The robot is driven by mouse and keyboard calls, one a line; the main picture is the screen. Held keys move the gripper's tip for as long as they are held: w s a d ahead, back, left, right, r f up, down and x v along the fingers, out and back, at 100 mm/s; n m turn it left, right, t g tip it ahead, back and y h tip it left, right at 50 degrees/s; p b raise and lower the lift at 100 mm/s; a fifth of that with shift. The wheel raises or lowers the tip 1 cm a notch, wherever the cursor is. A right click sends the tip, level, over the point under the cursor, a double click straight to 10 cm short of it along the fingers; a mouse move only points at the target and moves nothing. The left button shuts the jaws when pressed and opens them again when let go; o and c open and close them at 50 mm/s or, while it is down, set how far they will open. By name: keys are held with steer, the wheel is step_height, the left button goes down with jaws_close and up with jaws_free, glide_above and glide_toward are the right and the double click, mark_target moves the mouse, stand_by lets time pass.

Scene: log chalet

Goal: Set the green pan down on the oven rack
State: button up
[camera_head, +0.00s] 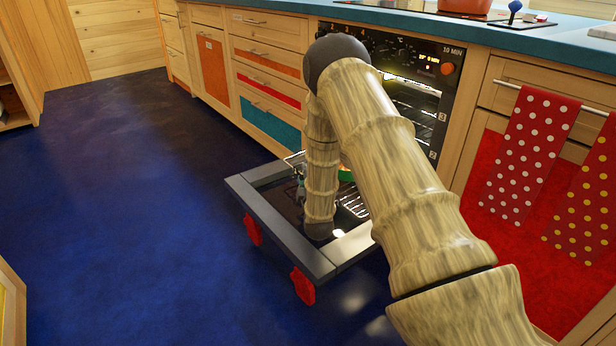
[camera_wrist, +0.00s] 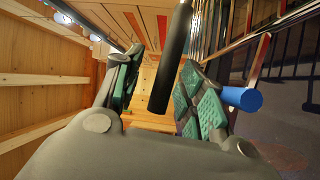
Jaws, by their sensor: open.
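My gripper (camera_wrist: 162,75) is open, with its green-padded fingers on either side of a black handle (camera_wrist: 173,62), apparently the pan's. I cannot tell whether a finger touches it. In the head view my arm reaches down over the lowered oven door, and the gripper (camera_head: 300,188) shows only in part beside it. A small green edge, likely the green pan (camera_head: 345,176), shows behind my arm; most of it is hidden. The wire oven rack (camera_head: 354,206) shows right of my forearm, low over the door. How the pan rests on the rack is hidden.
The open oven door (camera_head: 258,213) has a grey rim and red knobs. A blue rod end (camera_wrist: 241,99) is close beside the right finger. Wooden drawers (camera_head: 268,72) and dotted towels (camera_head: 528,150) flank the oven. The blue floor (camera_head: 130,200) at left is clear.

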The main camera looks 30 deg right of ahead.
steer(key=v, duration=1.2)
